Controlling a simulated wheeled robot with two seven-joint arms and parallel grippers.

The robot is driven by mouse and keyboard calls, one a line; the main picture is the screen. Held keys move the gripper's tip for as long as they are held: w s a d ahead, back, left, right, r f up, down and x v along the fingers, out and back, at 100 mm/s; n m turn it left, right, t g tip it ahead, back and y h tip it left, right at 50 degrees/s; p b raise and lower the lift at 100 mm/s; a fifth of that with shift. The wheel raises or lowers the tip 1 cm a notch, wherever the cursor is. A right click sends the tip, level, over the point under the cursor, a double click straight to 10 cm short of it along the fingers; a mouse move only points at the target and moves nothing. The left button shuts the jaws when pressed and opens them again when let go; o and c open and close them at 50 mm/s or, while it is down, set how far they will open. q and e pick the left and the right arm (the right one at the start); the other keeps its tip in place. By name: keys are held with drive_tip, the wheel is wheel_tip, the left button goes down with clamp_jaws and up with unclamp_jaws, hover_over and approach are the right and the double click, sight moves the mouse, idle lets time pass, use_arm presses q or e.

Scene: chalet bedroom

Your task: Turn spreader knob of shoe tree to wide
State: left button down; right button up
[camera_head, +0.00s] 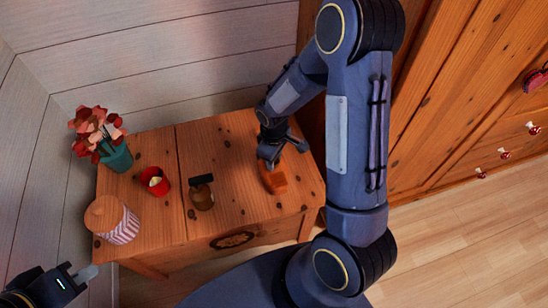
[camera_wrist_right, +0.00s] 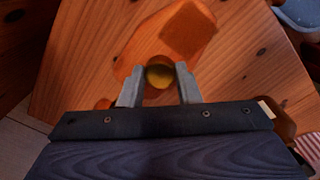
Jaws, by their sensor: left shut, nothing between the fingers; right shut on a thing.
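The wooden shoe tree (camera_head: 273,179) lies on the wooden table (camera_head: 232,133), right of its middle. In the right wrist view the orange-brown shoe tree (camera_wrist_right: 189,33) is just ahead of the fingers. Its round brass-coloured knob (camera_wrist_right: 160,75) sits between the two grey fingertips. My right gripper (camera_head: 268,163) reaches down from above and is shut on the knob; it also shows in the right wrist view (camera_wrist_right: 160,80). The knob's setting cannot be read. My left gripper (camera_head: 86,272) is shut and empty, in front of the table's left end, away from the shoe tree.
A wooden wardrobe (camera_head: 470,90) stands at right. The floor in front of it is clear.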

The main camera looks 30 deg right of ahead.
idle(0.3)
drive_tip(key=o, duration=1)
drive_tip(key=shift+r, duration=0.15)
wheel_tip(320, 180, up, 6)
drive_tip(key=shift+r+p, duration=0.15)
drive_tip(key=shift+p, duration=0.9)
drive_tip(key=shift+r, duration=0.6)
drive_tip(key=shift+r, duration=0.1)
